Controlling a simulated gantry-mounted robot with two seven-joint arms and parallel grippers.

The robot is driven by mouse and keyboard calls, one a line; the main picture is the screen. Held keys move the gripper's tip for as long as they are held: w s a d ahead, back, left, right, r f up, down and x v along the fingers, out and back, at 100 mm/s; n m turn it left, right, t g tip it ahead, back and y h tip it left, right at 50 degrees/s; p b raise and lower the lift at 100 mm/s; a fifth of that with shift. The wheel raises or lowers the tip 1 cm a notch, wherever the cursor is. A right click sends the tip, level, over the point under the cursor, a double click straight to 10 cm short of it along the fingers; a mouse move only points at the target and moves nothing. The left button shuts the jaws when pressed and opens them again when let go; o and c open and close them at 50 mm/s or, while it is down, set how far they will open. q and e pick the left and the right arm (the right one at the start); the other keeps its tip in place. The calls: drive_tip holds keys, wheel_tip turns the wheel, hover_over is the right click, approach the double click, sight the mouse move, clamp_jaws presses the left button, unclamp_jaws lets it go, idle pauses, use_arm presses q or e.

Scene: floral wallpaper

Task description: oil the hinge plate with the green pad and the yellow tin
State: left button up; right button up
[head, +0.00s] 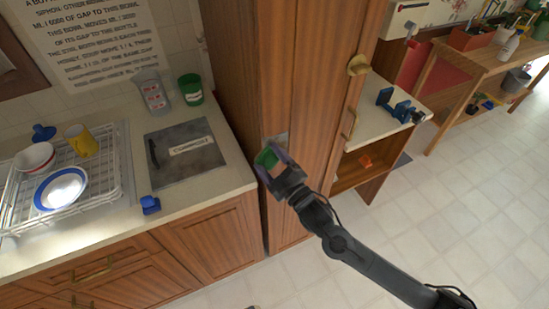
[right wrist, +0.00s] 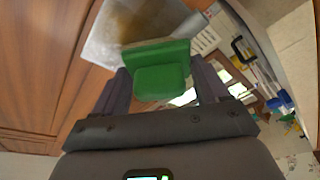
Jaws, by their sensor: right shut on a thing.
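The green pad (head: 266,158) is held between the fingers of my right gripper (head: 277,170), in front of the tall wooden cabinet. In the right wrist view, the pad (right wrist: 162,70) sits between both fingers. The hinge plate (head: 281,140) is a pale grey metal square on the cabinet, partly hidden behind the pad. In the right wrist view, the plate (right wrist: 125,30) has a brown stain, and the pad overlaps its lower edge; I cannot tell whether they touch. A yellow cylinder (head: 81,140) stands in the dish rack; I cannot tell if it is the tin. My left gripper is out of view.
The white dish rack (head: 118,190) holds bowls on the left counter. Brass handles (head: 358,65) stick out from the cabinet.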

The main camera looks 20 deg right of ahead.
drive_tip(key=shift+r+p, duration=0.85)
drive_tip(key=shift+r, duration=0.1)
drive_tip(key=shift+w+d+f+p, duration=0.1)
drive_tip(key=shift+d+p, duration=0.15)
drive_tip(key=shift+d, duration=0.95)
drive_tip(key=shift+w+d+r+p, duration=0.1)
drive_tip(key=shift+d+p, duration=0.2)
drive_tip(key=shift+d, duration=0.9)
drive_tip(key=shift+w+d+f+p, duration=0.1)
drive_tip(key=shift+d+p, duration=0.15)
drive_tip(key=shift+d, duration=0.95)
drive_tip(key=shift+s+p, duration=0.6)
drive_tip(key=shift+s, duration=0.15)
drive_tip(key=p, duration=0.2)
approach(285, 139)
drive_tip(key=shift+a+r, duration=0.5)
drive_tip(key=shift+a, duration=0.15)
